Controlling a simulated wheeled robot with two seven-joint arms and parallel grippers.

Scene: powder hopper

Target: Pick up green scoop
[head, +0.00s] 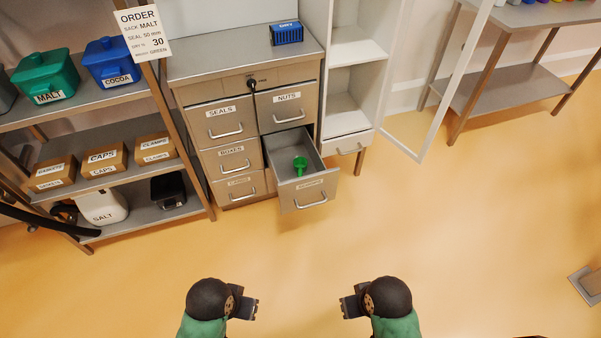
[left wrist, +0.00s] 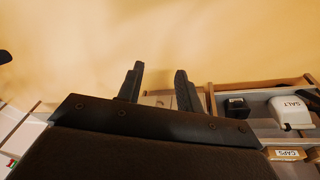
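The green scoop (head: 300,164) lies inside an open drawer (head: 311,193) at the lower right of the drawer cabinet (head: 222,117) in the head view. My left gripper (head: 256,308) is low in the head view, well in front of the cabinet and apart from the scoop. In the left wrist view its two fingers (left wrist: 158,88) stand apart with nothing between them. My right gripper (head: 343,307) is also low in the head view, away from the drawer; its finger gap is too small to judge. The scoop does not show in the left wrist view.
Shelves (head: 115,94) at the left hold bins, boxes and a white salt container (head: 103,206). A blue box (head: 286,33) stands on the cabinet. An open glass-framed door (head: 447,85) stands right of the white shelf unit (head: 352,70). The floor before the drawer is clear.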

